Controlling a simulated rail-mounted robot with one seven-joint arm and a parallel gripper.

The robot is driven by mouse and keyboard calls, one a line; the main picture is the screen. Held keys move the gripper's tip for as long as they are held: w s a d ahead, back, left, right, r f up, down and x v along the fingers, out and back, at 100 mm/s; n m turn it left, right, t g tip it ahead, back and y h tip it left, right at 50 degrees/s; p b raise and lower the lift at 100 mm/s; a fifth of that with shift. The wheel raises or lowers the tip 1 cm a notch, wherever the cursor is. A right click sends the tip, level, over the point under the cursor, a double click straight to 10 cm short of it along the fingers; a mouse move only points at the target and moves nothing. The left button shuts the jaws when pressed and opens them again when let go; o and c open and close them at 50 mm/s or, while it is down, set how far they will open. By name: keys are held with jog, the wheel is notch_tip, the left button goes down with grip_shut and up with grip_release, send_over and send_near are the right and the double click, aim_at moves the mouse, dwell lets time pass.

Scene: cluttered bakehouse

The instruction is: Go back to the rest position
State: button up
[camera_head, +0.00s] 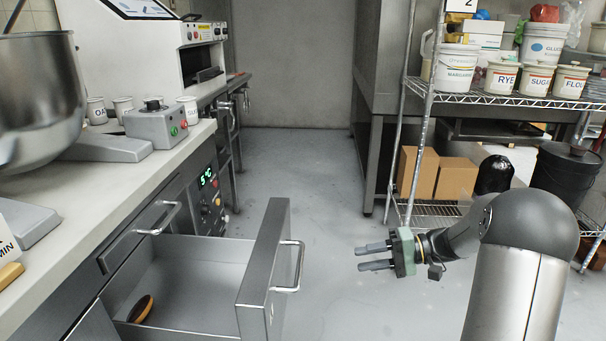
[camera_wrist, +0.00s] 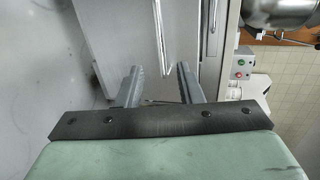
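My gripper (camera_head: 372,257) is at the centre right of the head view, over the open floor and to the right of the open drawer. Its two grey fingers point left, toward the drawer's front panel, and are apart with nothing between them. In the wrist view the fingers (camera_wrist: 160,85) are also spread, with a gap between them. The fingers do not touch the drawer (camera_head: 262,262) or its handle (camera_head: 291,267) in the head view.
The drawer stands pulled out, with a small brown oval object (camera_head: 140,309) inside. A wire shelf (camera_head: 510,100) with tubs and cardboard boxes (camera_head: 436,176) stands at right. The counter (camera_head: 95,195) is at left. The floor (camera_head: 320,170) between is clear.

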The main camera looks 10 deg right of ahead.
jog(key=s+a+r+n+g+h+p, duration=0.1)
jog(key=s+a+r+g+h+p, duration=0.1)
jog(key=s+a+r+h+p, duration=0.4)
jog(key=s+a+r+g+h+p, duration=0.1)
jog(key=s+a+r+g+p, duration=0.25)
jog(key=s+r+p, duration=0.5)
jog(key=s+r+n+t+h+p, duration=0.1)
jog(key=s+r+t+h+p, duration=0.2)
jog(key=s+r+h+p, duration=0.4)
jog(key=s+d+r+p, duration=0.1)
jog(key=s+r+p, duration=0.3)
jog(key=s+p, duration=0.1)
jog(key=shift+n+h, duration=0.3)
jog(key=shift+h, duration=0.1)
